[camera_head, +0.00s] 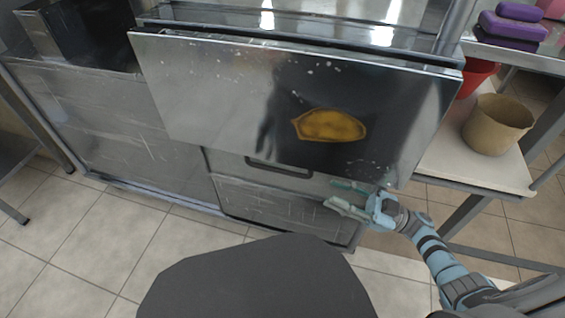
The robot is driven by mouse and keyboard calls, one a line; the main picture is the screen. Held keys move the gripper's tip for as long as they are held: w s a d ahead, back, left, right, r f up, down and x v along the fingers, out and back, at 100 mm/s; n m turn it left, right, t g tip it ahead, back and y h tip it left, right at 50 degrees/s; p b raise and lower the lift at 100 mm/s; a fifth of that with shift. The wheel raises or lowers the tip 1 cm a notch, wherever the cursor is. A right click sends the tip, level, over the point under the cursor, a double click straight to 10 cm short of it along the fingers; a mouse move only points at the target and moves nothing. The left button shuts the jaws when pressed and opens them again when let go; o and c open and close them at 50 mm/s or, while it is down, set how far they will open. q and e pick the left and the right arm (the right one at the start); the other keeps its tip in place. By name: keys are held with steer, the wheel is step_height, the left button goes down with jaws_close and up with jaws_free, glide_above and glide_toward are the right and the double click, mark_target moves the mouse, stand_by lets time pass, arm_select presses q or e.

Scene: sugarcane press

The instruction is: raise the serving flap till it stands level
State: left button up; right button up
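The serving flap (230,95) is a shiny steel panel with a yellow-brown patch on its face. It hangs from the front of the steel counter and slopes down toward me, with its lower edge tilted out. My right gripper (338,196) is at the flap's lower edge, near its right corner. Its two fingers are apart, with nothing seen between them; I cannot tell whether it touches the flap. My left gripper is not in view.
Below the flap is a drawer front with a dark handle (278,172). At the right, a white-topped side table (470,165) holds a tan pot (497,124) and a red container (476,77). Purple blocks (512,27) lie on a shelf behind. Tiled floor (110,235) is free at the left.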

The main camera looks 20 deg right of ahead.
mark_target(295, 175)
steer(key=x, duration=1.2)
steer(key=shift+a+r+p, duration=0.2)
steer(key=shift+a+p, duration=0.05)
steer(key=shift+p, duration=0.1)
steer(key=shift+w+a+r, duration=0.15)
steer(key=shift+a+r, duration=0.05)
steer(key=shift+a, duration=0.2)
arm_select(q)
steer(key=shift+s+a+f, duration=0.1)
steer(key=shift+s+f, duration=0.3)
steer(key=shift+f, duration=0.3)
arm_select(e)
jaws_close()
